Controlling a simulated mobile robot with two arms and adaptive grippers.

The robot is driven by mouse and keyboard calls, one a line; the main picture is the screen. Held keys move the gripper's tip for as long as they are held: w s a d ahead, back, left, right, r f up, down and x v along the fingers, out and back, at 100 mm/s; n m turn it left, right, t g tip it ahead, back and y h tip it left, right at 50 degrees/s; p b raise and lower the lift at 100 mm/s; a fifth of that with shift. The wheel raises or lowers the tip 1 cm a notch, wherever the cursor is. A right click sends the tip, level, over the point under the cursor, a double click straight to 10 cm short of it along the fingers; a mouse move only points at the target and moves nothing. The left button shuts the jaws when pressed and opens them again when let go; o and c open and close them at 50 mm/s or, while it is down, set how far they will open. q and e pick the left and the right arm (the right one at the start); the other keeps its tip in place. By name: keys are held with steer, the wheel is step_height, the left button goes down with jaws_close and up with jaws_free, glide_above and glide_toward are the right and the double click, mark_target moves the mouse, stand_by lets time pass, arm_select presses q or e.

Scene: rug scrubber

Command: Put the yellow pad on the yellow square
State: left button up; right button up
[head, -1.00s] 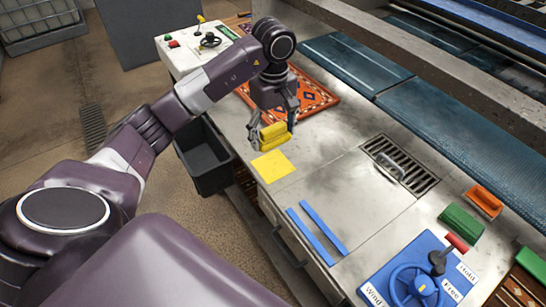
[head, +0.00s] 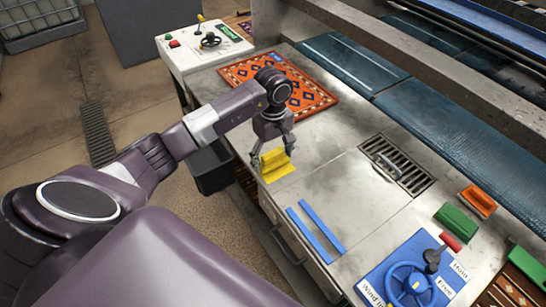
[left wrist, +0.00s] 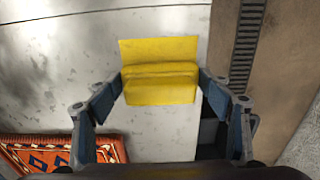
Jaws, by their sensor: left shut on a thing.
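The yellow pad (head: 273,158) is in my left gripper (head: 272,159), whose fingers are shut on its two ends. In the left wrist view the pad (left wrist: 160,88) sits between the fingertips (left wrist: 160,84), with a ridge along it. The yellow square (head: 281,173) lies flat on the metal worktop near its front edge. The pad covers part of the square in both views. The square also shows just beyond the pad in the left wrist view (left wrist: 158,48). I cannot tell whether the pad touches it. My right gripper is not in view.
Two blue strips (head: 316,234) lie right of the square. A drain grate (head: 398,165), a green block (head: 457,222), an orange block (head: 478,200) and a blue wheel panel (head: 415,275) are farther right. A patterned rug (head: 310,92) lies behind. A dark bin (head: 213,170) stands below the worktop's edge.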

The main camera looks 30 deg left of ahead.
mark_target(273, 152)
arm_select(q)
steer(key=o, duration=0.7)
steer(key=shift+f, duration=0.2)
steer(key=shift+c, duration=0.2)
steer(key=o, duration=0.4)
steer(key=shift+r, duration=0.1)
steer(key=shift+o, duration=0.2)
steer(key=shift+r, duration=0.15)
step_height(273, 152, up, 11)
steer(key=b, duration=0.3)
steer(key=shift+r, duration=0.5)
steer(key=shift+s+f, duration=0.1)
